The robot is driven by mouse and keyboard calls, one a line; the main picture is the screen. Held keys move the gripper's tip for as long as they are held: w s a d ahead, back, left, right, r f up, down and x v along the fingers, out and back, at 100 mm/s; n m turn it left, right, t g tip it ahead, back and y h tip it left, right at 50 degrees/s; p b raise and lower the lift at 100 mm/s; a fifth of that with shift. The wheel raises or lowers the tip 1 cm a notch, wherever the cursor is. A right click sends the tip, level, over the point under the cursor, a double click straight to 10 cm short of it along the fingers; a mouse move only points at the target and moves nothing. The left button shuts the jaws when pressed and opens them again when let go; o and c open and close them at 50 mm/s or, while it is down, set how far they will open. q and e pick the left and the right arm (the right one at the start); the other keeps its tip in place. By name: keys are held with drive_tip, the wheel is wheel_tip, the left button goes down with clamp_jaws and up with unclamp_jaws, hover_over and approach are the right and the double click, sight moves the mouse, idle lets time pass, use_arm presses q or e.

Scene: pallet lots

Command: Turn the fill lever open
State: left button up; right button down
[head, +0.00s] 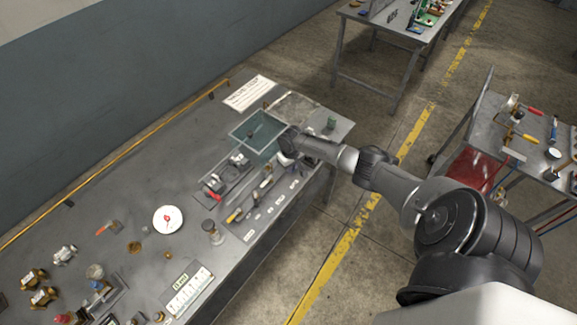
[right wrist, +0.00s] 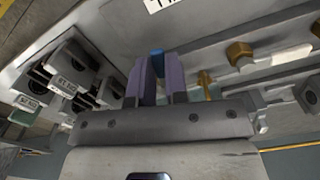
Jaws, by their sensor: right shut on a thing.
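In the right wrist view the two purple-grey fingers of my right gripper (right wrist: 157,75) are shut on a small blue lever end (right wrist: 157,54). Only a bit of this blue piece shows between the fingertips, so its angle cannot be told. In the head view my right arm reaches in from the right, and its gripper (head: 287,150) is at the far right part of the test rig, beside the clear tank (head: 257,131). The gripper hides the lever in that view. My left gripper is not in view.
Red-handled (head: 214,194) and yellow-handled (head: 234,216) parts lie on the rig left of my gripper. Brass fittings (right wrist: 240,54) are close to the fingers in the right wrist view. A white dial (head: 168,219) and loose parts are on the bench (head: 130,190).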

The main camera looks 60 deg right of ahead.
drive_tip(key=shift+s+d+n, duration=0.1)
drive_tip(key=shift+d+n, duration=0.15)
drive_tip(key=shift+n, duration=0.45)
drive_tip(key=shift+s+d+n, duration=0.1)
drive_tip(key=shift+d+n, duration=0.1)
drive_tip(key=shift+n, duration=0.5)
drive_tip(key=c, duration=1.4)
unclamp_jaws()
drive_tip(key=shift+r, duration=0.6)
wheel_tip(320, 180, up, 13)
drive_tip(key=shift+f+p, duration=0.15)
drive_tip(key=shift+p, duration=0.3)
